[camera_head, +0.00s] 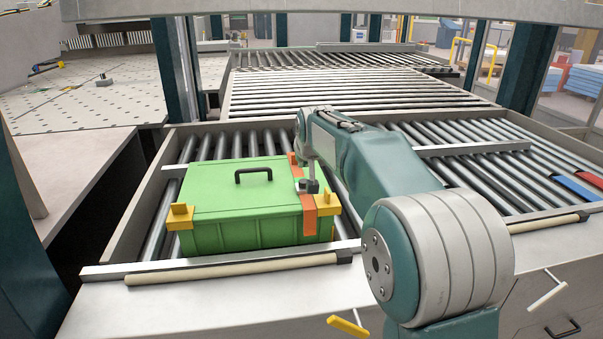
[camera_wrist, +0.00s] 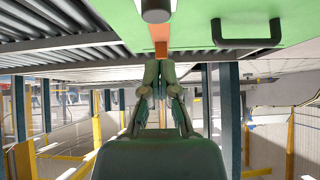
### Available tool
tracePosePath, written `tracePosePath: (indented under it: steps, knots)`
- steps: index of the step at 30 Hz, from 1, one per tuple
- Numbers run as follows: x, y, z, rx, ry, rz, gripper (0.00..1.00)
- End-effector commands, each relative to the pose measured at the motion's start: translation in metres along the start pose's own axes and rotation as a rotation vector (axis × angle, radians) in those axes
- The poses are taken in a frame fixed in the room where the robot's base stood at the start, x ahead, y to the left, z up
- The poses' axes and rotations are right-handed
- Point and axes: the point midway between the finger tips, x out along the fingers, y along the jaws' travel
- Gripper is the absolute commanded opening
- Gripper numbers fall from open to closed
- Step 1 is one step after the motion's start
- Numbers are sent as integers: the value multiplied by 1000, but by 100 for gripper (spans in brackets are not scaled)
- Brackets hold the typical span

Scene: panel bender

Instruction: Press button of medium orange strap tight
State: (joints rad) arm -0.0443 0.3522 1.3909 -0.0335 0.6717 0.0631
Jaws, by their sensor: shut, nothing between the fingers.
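A green box (camera_head: 250,205) with a black handle (camera_head: 254,175) on its lid sits on the rollers. An orange strap (camera_head: 309,222) runs over its right end. A grey button piece (camera_head: 308,187) sits on the strap, and a round grey piece (camera_wrist: 155,11) shows at the top of the wrist view. My gripper (camera_head: 312,168) points down over the strap at the box's right end, close to the button piece. In the wrist view my gripper (camera_wrist: 160,66) is shut and empty, its tips near the orange strap (camera_wrist: 159,38). I cannot tell whether it touches anything.
Yellow corner pieces (camera_head: 180,216) stick out at the box's front corners. Metal rails (camera_head: 220,262) border the box's front. Bare rollers (camera_head: 470,165) lie to the right, where red and blue strips (camera_head: 576,187) rest. A perforated table (camera_head: 85,90) stands at the left.

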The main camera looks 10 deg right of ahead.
Motion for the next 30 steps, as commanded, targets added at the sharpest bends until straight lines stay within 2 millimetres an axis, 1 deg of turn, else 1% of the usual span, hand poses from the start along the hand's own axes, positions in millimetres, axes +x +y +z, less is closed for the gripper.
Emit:
tracePosePath:
  steps: [1,3,6,10,15,30]
  knots:
    - [-14,0,-2,0,8,0,0]
    - [-29,0,-2,0,8,-1,0]
    - [-48,0,-3,0,10,-1,0]
    - [-65,0,-3,0,9,-1,0]
    - [-74,0,-3,0,7,0,0]
    - [-74,0,-3,0,8,0,0]
